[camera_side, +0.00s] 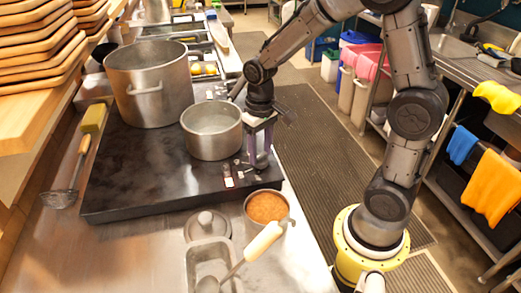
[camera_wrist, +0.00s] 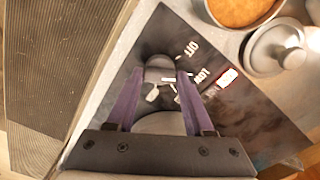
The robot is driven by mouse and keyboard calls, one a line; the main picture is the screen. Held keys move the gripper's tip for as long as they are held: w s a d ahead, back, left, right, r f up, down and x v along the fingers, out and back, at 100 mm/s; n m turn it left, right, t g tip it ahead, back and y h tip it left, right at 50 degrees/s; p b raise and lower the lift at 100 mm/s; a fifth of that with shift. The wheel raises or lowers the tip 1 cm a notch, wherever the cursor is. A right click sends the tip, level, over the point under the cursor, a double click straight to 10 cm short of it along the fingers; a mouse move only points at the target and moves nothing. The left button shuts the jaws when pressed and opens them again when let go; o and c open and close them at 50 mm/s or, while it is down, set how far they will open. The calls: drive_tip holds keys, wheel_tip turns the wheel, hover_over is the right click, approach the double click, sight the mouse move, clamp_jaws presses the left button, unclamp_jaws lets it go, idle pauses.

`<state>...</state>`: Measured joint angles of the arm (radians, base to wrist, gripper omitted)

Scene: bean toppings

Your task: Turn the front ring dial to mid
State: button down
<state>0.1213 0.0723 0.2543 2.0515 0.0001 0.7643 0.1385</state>
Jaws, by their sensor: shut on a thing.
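The front ring dial is a grey knob, at the edge of the black cooktop (camera_side: 135,180). In the wrist view the dial (camera_wrist: 160,64) sits between the purple fingers of my gripper (camera_wrist: 161,78). My gripper is shut on it, pointing down; the side view also shows my gripper (camera_side: 259,160) at the cooktop's right edge. White labels OFF (camera_wrist: 191,48) and LOW (camera_wrist: 202,76) are printed beside the dial, and a red-and-white label (camera_wrist: 227,77) lies further along. The dial's pointer direction is hard to make out.
A small pot (camera_side: 212,145) stands close left of my gripper. A large pot (camera_side: 150,95) is behind it.

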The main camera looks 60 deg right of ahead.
sight(260, 155)
drive_tip(key=m, duration=0.5)
drive_tip(key=shift+r+m, duration=0.1)
drive_tip(key=shift+m, duration=2.5)
drive_tip(key=shift+c, duration=1.4)
unclamp_jaws()
wheel_tip(260, 155, up, 14)
